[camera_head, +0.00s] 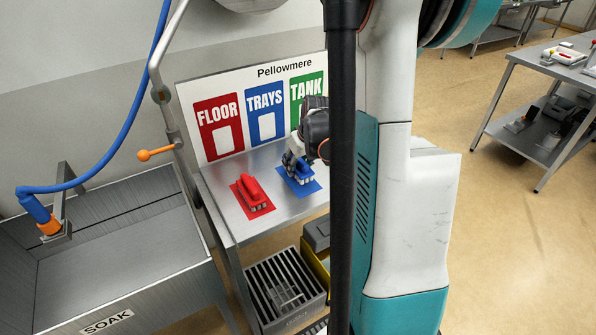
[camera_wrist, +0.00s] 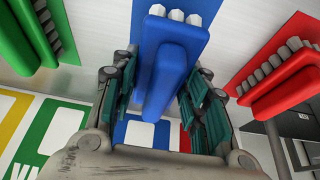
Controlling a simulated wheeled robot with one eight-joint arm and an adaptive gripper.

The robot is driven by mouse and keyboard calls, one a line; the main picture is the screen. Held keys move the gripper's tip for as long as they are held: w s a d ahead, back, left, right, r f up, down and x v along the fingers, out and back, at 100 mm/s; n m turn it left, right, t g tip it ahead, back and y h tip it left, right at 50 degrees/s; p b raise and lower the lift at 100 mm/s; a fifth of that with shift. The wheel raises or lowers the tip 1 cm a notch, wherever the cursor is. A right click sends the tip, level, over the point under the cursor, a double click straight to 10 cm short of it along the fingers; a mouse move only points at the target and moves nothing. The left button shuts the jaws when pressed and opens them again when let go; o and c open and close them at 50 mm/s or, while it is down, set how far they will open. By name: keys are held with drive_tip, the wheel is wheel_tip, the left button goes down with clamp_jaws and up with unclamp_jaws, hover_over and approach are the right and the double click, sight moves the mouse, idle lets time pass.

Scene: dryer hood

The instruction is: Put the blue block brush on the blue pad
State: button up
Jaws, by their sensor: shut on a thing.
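The blue block brush (camera_head: 299,171) is at the blue pad (camera_head: 311,188) on the metal table, with its pale bristles facing down. In the wrist view the blue brush (camera_wrist: 165,48) sits between the two fingers, with the blue pad (camera_wrist: 207,12) behind it. My gripper (camera_wrist: 160,85) is shut on the brush's handle; in the head view my gripper (camera_head: 295,158) comes down from above and behind, partly covering the brush. The brush overlaps the pad; I cannot tell whether its bristles press on it or hang just above.
A red brush (camera_head: 252,190) lies on a red pad (camera_head: 263,212) to the left. A green brush (camera_wrist: 22,35) shows in the wrist view on a green pad (camera_wrist: 62,15). A sign board (camera_head: 222,92) stands behind; a soak sink (camera_head: 120,255) is at left.

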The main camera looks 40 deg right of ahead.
drive_tip(key=shift+f, duration=1.25)
drive_tip(key=shift+f+b, duration=0.15)
drive_tip(key=shift+b, duration=0.2)
drive_tip(key=o, duration=1)
drive_tip(key=shift+r, duration=0.25)
drive_tip(key=p+v, duration=0.4)
drive_tip(key=v, duration=0.7)
drive_tip(key=shift+s+r, duration=0.3)
drive_tip(key=shift+r, duration=0.05)
